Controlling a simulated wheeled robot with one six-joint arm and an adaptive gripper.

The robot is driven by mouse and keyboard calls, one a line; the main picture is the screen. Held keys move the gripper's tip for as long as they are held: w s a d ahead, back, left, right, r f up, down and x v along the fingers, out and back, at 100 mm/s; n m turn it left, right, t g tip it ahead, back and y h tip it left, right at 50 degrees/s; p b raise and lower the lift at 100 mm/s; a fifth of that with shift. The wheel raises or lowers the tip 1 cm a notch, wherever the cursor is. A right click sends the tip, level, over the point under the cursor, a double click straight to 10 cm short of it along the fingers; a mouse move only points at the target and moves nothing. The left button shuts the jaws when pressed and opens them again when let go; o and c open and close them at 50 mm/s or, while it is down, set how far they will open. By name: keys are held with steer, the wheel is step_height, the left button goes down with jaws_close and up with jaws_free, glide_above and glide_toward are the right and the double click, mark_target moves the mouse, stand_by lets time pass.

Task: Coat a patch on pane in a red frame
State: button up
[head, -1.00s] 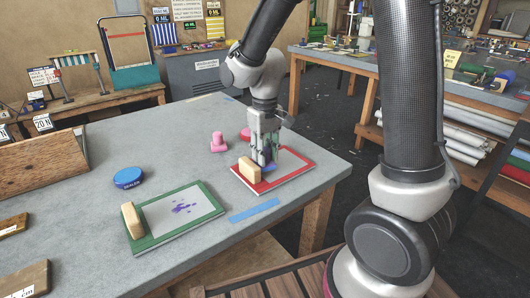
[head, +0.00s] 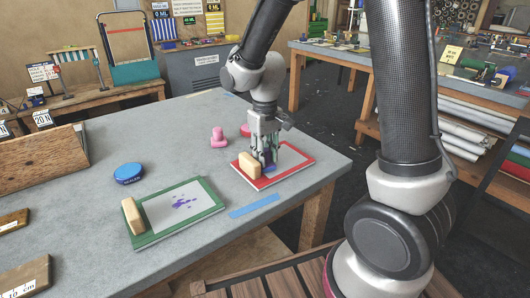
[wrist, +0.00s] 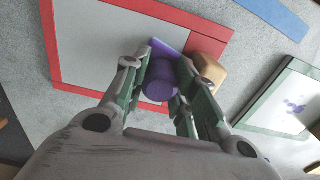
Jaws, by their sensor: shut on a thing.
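The red-framed pane (head: 296,157) lies flat on the grey table, and its pale inner pane (wrist: 100,60) fills much of the wrist view. My gripper (head: 265,158) is over its left part. The gripper (wrist: 160,85) is shut on a purple tool with a round handle (wrist: 160,80) and a flat purple edge (wrist: 168,45). The tool's lower end is at or just above the pane; I cannot tell if it touches. A wooden block (head: 250,165) sits on the frame's left end, close beside the fingers. I see no coat on the visible part of the pane.
A green-framed pane (head: 205,188) with purple marks lies front left, with its own wooden block (head: 132,216). A blue sealer tin (head: 129,173), a pink stamp-like object (head: 218,138) and a blue strip (head: 254,208) are also on the table.

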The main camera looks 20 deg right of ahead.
steer(key=shift+w+d+r, duration=0.1)
steer(key=shift+w+d, duration=0.1)
steer(key=shift+d, duration=0.45)
steer(key=shift+w+d+f, duration=0.1)
steer(key=shift+w+d, duration=0.15)
steer(key=shift+d, duration=0.45)
steer(key=shift+w+d+r, duration=0.1)
steer(key=shift+w+d, duration=0.1)
steer(key=shift+d, duration=0.45)
